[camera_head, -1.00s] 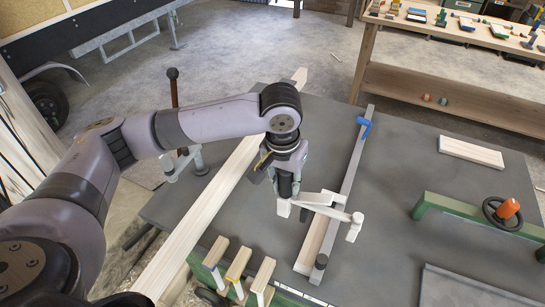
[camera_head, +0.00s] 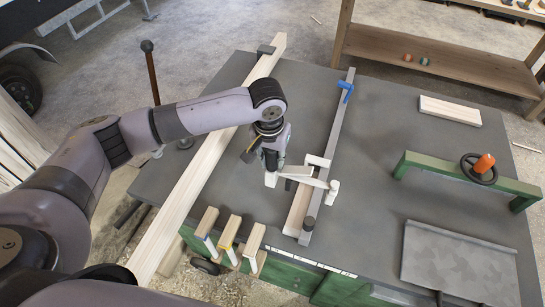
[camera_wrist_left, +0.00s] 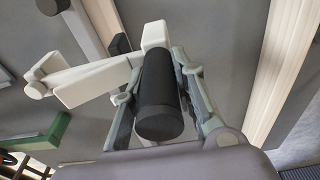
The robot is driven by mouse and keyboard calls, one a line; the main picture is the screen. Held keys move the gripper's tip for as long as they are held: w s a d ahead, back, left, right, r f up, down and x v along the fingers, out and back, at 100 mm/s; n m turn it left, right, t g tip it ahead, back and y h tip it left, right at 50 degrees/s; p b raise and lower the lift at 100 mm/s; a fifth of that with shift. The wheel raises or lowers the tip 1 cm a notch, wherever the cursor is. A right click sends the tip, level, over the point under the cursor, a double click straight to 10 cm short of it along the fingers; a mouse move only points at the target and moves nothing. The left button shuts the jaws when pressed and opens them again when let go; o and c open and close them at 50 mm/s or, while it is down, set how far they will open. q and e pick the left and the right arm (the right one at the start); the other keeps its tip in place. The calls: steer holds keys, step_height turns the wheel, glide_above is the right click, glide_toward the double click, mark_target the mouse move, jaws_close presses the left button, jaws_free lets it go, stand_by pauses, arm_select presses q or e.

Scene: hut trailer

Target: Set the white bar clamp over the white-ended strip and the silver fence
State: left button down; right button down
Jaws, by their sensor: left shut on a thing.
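My left gripper (camera_head: 270,160) is shut on the black handle (camera_wrist_left: 160,95) of the white bar clamp (camera_head: 304,180). The clamp lies crosswise over the strip and the fence, its far end just right of the fence. The clamp also shows in the left wrist view (camera_wrist_left: 95,82). The silver fence (camera_head: 336,120) is a long bar running away across the grey table. The pale wooden strip (camera_head: 297,213) lies along its left side, partly hidden under the clamp. I cannot tell whether the clamp touches either piece. My right gripper is not in view.
A blue clamp (camera_head: 346,87) sits near the fence's far end. A long pale plank (camera_head: 205,170) lies left. Several clamps with wooden heads (camera_head: 229,230) hang at the near edge. A green frame with an orange-handled wheel (camera_head: 478,167) stands right, with a wood block (camera_head: 450,110) behind.

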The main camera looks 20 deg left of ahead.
arm_select(q)
steer(key=shift+f+b, duration=1.4)
steer(key=shift+b, duration=0.1)
steer(key=shift+f, duration=2.9)
